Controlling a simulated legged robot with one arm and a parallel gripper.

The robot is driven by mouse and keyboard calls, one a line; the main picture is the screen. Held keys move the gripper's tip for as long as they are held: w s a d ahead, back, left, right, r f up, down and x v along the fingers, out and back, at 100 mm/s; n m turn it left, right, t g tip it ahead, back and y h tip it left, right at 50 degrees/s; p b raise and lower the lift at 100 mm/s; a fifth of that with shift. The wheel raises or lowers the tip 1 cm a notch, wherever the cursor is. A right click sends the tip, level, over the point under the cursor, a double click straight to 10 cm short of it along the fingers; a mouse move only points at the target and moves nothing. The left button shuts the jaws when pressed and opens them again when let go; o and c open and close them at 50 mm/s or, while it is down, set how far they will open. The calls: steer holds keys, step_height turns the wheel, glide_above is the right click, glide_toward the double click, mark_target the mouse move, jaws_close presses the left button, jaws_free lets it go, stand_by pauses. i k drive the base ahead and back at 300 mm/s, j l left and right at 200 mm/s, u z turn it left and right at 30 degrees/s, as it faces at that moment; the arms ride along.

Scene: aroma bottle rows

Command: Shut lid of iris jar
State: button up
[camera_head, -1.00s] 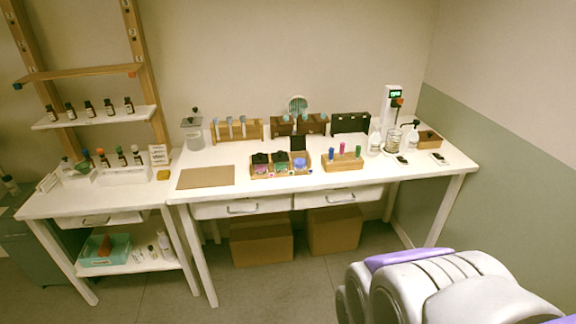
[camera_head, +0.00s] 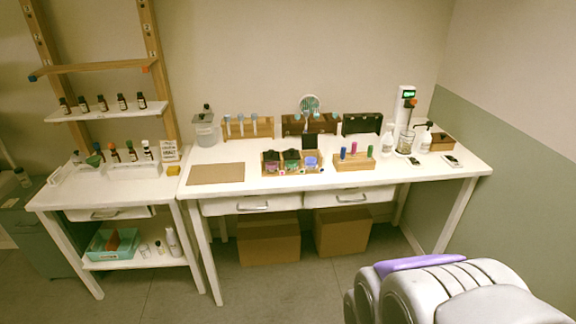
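A wooden tray (camera_head: 291,174) stands mid-table and holds three small jars in a row. The left jar (camera_head: 271,167) has pink contents and a dark lid. The middle jar (camera_head: 291,166) has green contents and a dark lid. The right jar (camera_head: 311,163) has blue-violet contents, and its dark lid (camera_head: 310,142) stands upright behind it, open. The labels are too small to read, so I cannot tell by name which is the iris jar. My gripper is not in view; only a grey and purple part of my own body shows at the lower right.
The jars stand on a white table (camera_head: 400,174). A brown mat (camera_head: 216,174) lies left of the tray, a wooden block with coloured vials (camera_head: 354,162) right of it. Racks (camera_head: 309,125) stand behind. A lower white side table (camera_head: 110,192) is at left. Floor in front is clear.

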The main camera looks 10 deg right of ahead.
mark_target(310, 140)
steer(key=i+l, duration=0.85)
steer(key=i, duration=0.15)
steer(key=i+l+u, duration=0.2)
steer(key=i+l, duration=0.2)
steer(key=i+l+u, duration=0.25)
steer(key=i+l, duration=0.15)
steer(key=i+l+u, duration=0.2)
steer(key=i+l, duration=0.15)
steer(key=l, duration=0.3)
